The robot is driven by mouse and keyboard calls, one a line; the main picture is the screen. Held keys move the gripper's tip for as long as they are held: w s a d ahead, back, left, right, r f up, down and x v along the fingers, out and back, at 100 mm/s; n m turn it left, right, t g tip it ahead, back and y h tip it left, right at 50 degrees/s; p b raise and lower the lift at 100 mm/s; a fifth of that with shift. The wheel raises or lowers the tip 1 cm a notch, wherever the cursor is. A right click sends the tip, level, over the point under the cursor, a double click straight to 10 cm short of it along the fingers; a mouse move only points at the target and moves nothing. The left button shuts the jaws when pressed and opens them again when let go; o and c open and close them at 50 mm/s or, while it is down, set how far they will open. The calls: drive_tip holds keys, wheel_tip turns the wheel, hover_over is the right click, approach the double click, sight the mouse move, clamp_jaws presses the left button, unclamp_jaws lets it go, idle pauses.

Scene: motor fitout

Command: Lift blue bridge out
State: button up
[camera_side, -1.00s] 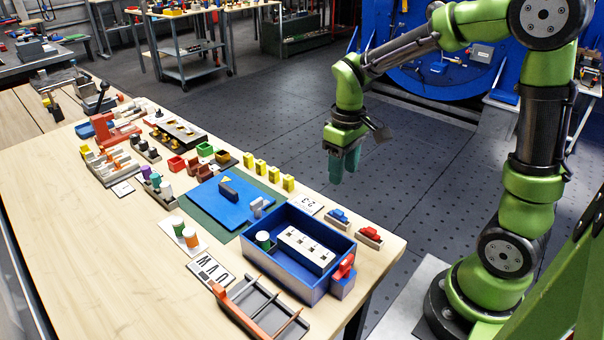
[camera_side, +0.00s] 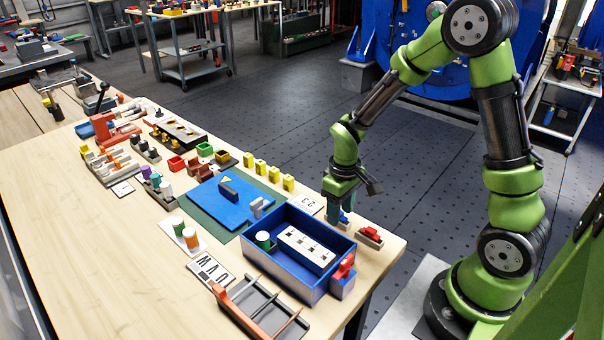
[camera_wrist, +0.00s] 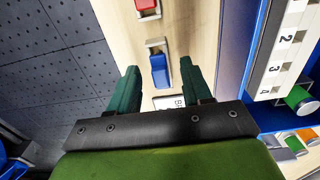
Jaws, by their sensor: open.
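The blue bridge (camera_wrist: 159,72) sits in a small light holder near the table's edge. In the wrist view it appears between and beyond my two green fingertips. In the side view the blue bridge (camera_side: 343,218) is partly hidden by my fingers. My gripper (camera_side: 338,204) is open and points down over the bridge, with one finger to each side in the wrist view (camera_wrist: 160,80). I cannot tell whether the fingers are at the bridge's height or still above it. Nothing is held.
A red bridge (camera_side: 370,234) in a similar holder stands close by to the right. The blue motor box (camera_side: 270,275) with a white numbered block (camera_side: 307,248) is close on the other side. A printed card (camera_side: 308,204) lies behind. The table edge drops to the floor.

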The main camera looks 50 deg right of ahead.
clamp_jaws()
drive_tip(key=shift+r, duration=0.15)
wheel_tip(320, 180, up, 10)
idle(0.6)
